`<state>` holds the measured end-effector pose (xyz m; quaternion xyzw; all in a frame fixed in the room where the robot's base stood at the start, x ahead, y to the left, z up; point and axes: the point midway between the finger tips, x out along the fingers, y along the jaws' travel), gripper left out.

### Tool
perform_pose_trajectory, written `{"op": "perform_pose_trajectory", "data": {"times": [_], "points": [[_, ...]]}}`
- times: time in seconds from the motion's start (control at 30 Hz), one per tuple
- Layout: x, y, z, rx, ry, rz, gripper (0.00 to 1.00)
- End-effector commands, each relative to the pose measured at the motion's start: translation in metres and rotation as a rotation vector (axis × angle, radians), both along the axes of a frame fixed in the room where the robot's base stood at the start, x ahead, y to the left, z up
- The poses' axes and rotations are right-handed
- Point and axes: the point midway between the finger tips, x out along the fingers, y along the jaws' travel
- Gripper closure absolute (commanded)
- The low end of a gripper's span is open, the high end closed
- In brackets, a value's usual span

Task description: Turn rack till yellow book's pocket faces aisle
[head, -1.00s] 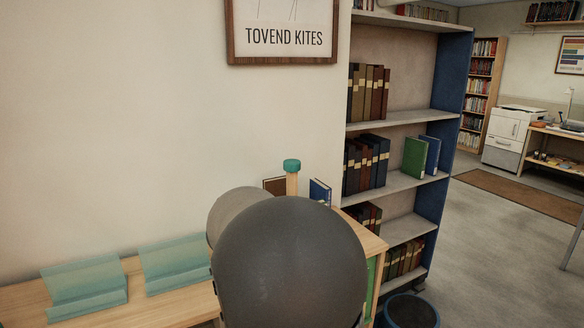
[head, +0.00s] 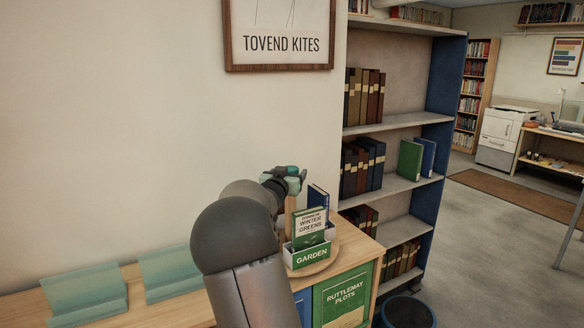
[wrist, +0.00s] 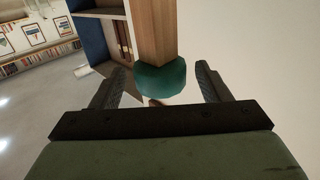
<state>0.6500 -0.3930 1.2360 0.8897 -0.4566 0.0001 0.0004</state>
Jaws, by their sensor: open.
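The rack (head: 331,252) is a round wooden turntable on the cabinet top, with a wooden post and a teal knob (wrist: 160,78). Its pocket labelled GARDEN (head: 311,257) faces the camera and holds a green-and-cream book, "Winter Greens" (head: 310,224). A blue book (head: 318,197) stands behind it to the right. I see no yellow book; the rack's far and left sides are hidden. My gripper (head: 285,181) is at the top of the post. In the wrist view my gripper (wrist: 160,70) is open, with the knob between its fingers; contact is unclear.
Two teal stands (head: 88,297) sit on the counter at left. A green panel, "Ruttlemay Plots" (head: 342,299), is on the cabinet front. A bookshelf (head: 400,120) stands close on the right, with a dark bin (head: 408,312) below. The wall is behind the rack.

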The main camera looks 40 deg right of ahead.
Motion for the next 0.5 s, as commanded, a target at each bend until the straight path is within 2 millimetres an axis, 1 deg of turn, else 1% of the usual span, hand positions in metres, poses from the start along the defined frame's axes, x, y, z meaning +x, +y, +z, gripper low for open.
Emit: {"op": "perform_pose_trajectory", "data": {"times": [0.03,0.2,0.3,0.5], "points": [[0.005,-0.008,0.001,0.000,0.002,-0.001,0.30],[0.016,-0.023,0.001,-0.001,0.001,0.000,0.30],[0.019,-0.026,0.000,0.001,0.001,0.001,0.30],[0.020,-0.027,-0.001,0.001,0.001,0.002,0.30]]}}
